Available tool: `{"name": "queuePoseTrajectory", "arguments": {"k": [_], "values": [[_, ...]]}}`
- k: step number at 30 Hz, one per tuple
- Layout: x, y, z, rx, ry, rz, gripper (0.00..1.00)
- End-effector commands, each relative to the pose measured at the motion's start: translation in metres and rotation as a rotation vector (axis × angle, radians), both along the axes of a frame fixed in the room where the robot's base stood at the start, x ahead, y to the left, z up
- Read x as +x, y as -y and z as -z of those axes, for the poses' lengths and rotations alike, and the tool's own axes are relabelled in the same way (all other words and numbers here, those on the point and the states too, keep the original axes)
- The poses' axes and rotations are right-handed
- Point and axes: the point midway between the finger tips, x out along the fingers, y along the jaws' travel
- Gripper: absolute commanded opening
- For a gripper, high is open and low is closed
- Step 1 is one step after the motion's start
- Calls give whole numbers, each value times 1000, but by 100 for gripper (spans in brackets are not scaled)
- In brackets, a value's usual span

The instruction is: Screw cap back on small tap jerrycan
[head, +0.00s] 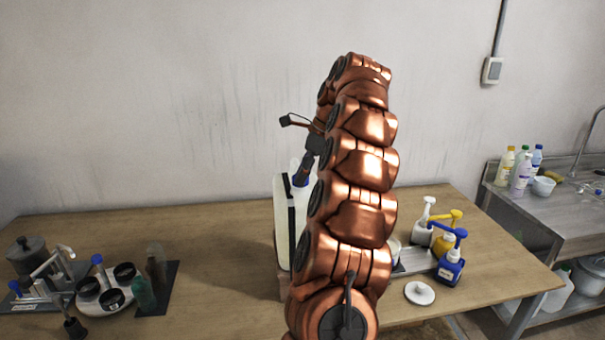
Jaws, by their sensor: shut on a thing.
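A pale jerrycan (281,226) with a dark vertical strip stands upright on the wooden table, partly hidden behind my copper-coloured arm. My gripper (301,178) points down at the top of the jerrycan. It is shut on a small blue cap (299,183), of which only a little shows between the dark fingers. The cap is at the jerrycan's top, but I cannot tell whether it touches the neck or how it sits there. The jerrycan's right side and any tap are hidden by my arm.
Blue (450,268), yellow (444,243) and white (422,233) pump bottles stand right of my arm, near a white round lid (420,292). A dark pot (29,256) and a round holder with black cups (106,287) are at left. The table's middle left is clear.

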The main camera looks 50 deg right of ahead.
Motion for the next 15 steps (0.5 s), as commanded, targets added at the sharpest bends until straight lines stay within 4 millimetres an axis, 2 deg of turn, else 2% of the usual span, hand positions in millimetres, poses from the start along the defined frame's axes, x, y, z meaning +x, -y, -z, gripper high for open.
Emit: {"name": "queuePoseTrajectory", "arguments": {"k": [15], "values": [[-2,-3,3,2,-1,386,0]]}}
